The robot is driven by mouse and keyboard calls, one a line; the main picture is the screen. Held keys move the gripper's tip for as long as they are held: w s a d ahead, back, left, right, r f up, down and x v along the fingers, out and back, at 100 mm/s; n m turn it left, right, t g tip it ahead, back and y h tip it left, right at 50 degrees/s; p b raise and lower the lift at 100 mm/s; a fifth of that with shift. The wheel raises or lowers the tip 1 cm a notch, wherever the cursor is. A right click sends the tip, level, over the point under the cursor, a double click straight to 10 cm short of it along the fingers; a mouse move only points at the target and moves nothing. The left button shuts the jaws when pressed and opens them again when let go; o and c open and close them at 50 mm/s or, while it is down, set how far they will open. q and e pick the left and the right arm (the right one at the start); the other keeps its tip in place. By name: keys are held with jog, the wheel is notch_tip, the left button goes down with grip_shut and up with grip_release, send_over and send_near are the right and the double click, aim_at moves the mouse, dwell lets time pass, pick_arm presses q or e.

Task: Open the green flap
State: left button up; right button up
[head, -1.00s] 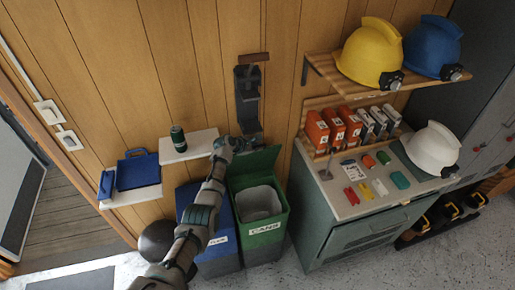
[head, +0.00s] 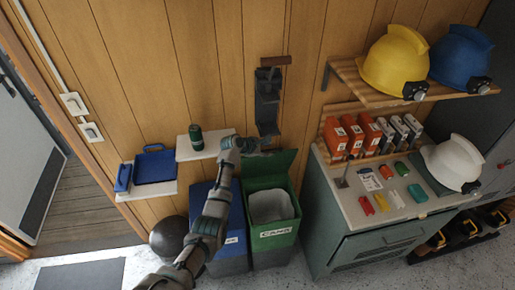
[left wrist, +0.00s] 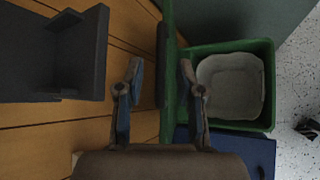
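The green flap (head: 270,165) is the lid of the green bin (head: 273,241) labelled CANS. It stands raised at the back of the opening, near the wall, and the bin's grey liner shows. My left gripper (head: 262,149) is at the flap's upper edge. In the left wrist view the flap (left wrist: 170,100) appears nearly edge-on, as a narrow green strip. The fingers of the left gripper (left wrist: 161,70) are apart, one on each side of this strip in the picture. I cannot tell whether either touches it. My right gripper is in neither view.
A dark wall holder (head: 267,100) hangs above the bin. A blue bin (head: 229,226) stands left, partly behind my arm. A shelf with a green can (head: 196,139) is further left. A cabinet (head: 370,240) with small items stands close on the right. The floor in front is clear.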

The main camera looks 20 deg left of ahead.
pick_arm(q)
jog(key=v, duration=0.7)
jog(key=shift+f, duration=0.2)
jog(key=shift+a, duration=0.1)
